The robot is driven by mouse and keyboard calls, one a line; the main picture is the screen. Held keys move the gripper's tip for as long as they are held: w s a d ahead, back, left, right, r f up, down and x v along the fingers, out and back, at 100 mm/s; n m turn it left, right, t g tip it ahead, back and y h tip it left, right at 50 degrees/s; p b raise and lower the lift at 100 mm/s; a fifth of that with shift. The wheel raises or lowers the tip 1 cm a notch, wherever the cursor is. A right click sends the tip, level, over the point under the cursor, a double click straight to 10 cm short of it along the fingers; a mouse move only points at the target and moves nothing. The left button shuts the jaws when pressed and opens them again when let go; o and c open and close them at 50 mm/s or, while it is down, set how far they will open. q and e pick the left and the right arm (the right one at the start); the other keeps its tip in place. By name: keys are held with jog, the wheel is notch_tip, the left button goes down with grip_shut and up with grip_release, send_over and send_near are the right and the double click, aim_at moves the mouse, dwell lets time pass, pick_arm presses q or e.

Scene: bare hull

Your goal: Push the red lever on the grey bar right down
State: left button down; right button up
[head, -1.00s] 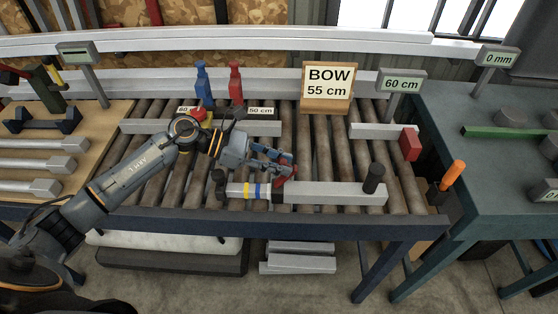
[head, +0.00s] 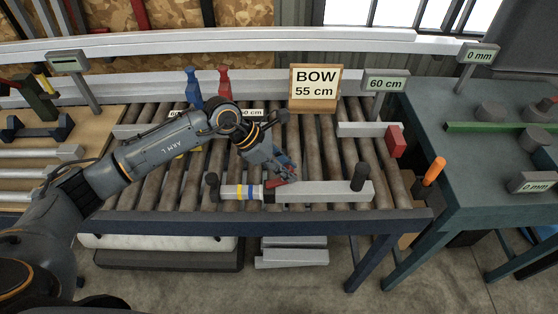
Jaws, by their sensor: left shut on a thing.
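The grey bar (head: 325,190) lies across the rollers near the front edge of the roller table, with black posts at its ends and blue and yellow bands on its left part. The red lever (head: 273,184) sits near the bar's middle, just right of the bands, low against the bar. My left gripper (head: 284,177) is over the lever from behind, its fingers shut on it and partly covering it. The lever's exact angle is hard to tell. My right gripper is not in view.
A sign reading BOW 55 cm (head: 315,88) stands behind the rollers. A bar with a red end block (head: 394,139) lies at the right. Blue (head: 193,87) and red (head: 224,83) upright clamps stand behind my left arm. An orange handle (head: 434,171) rises at the front right.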

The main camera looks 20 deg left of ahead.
pick_arm(q)
jog(key=shift+w+d+f+g+y+b, duration=0.1)
jog(key=shift+d+f+g+y+b, duration=0.1)
jog(key=shift+d+f+y, duration=0.25)
jog(key=shift+w+d+f+g+y+b, duration=0.15)
jog(key=shift+d+y, duration=0.15)
jog(key=shift+y, duration=0.35)
jog(key=shift+d+f+g+y+b, duration=0.15)
jog(key=shift+d+f+y+b, duration=0.1)
jog(key=shift+y, duration=0.25)
jog(key=shift+d+f+g+y+b, duration=0.15)
jog(key=shift+f+y, duration=0.1)
jog(key=shift+y, duration=0.25)
jog(key=shift+f, duration=0.1)
jog(key=c, duration=1.1)
grip_release()
jog(key=shift+o, duration=0.2)
jog(key=shift+a+r, duration=0.1)
jog(key=shift+r, duration=0.1)
jog(key=v, duration=1.1)
jog(key=shift+r, duration=0.3)
